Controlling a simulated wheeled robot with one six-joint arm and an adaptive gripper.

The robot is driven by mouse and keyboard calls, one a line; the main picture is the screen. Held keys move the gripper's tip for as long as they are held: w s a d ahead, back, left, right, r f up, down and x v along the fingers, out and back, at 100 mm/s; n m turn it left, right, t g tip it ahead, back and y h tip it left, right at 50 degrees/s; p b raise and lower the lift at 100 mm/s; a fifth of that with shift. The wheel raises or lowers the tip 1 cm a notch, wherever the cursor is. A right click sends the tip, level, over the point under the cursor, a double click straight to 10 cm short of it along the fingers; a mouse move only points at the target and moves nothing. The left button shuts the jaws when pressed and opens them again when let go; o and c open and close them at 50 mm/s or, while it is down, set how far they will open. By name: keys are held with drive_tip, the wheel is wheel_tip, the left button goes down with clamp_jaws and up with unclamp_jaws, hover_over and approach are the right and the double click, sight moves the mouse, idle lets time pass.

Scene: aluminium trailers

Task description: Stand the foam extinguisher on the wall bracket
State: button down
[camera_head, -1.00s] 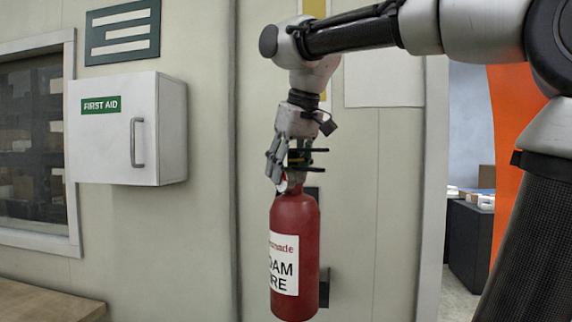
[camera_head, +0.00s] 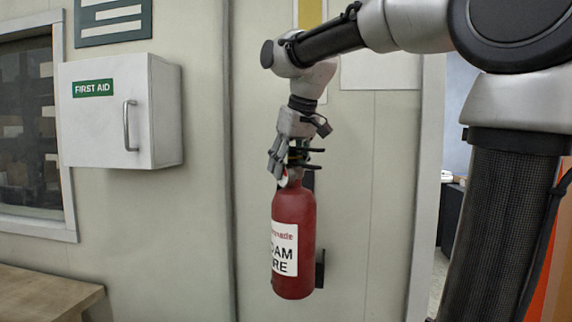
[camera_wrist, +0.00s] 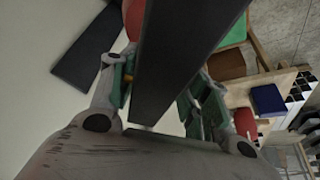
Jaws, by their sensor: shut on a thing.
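The red foam extinguisher (camera_head: 293,210) hangs upright from my gripper (camera_head: 290,168) in the head view, its white label facing me. My gripper is shut on its top, around the valve and handle. In the wrist view, a long black bar (camera_wrist: 180,60), probably the handle, lies between the green-padded fingers (camera_wrist: 160,95). The black wall bracket (camera_head: 320,270) shows behind the extinguisher's lower right side, mostly hidden by it. A dark plate on the wall (camera_wrist: 85,45), likely part of the bracket, shows in the wrist view. I cannot tell whether extinguisher and bracket touch.
A white first aid cabinet (camera_head: 105,112) juts from the wall at left, beside a window (camera_head: 28,130). A wooden table (camera_head: 45,295) stands below it. An opening to another area lies at right. The wall between cabinet and extinguisher is clear.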

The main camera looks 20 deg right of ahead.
drive_tip(key=w+d, duration=0.6)
drive_tip(key=w, duration=0.3)
drive_tip(key=shift+w+d+f, duration=0.15)
drive_tip(key=shift+w+f, duration=0.05)
drive_tip(key=shift+f, duration=0.25)
idle(0.4)
idle(0.3)
drive_tip(key=c, duration=0.6)
unclamp_jaws()
drive_tip(key=shift+f, duration=0.15)
drive_tip(key=shift+s, duration=0.1)
drive_tip(key=v, duration=1.2)
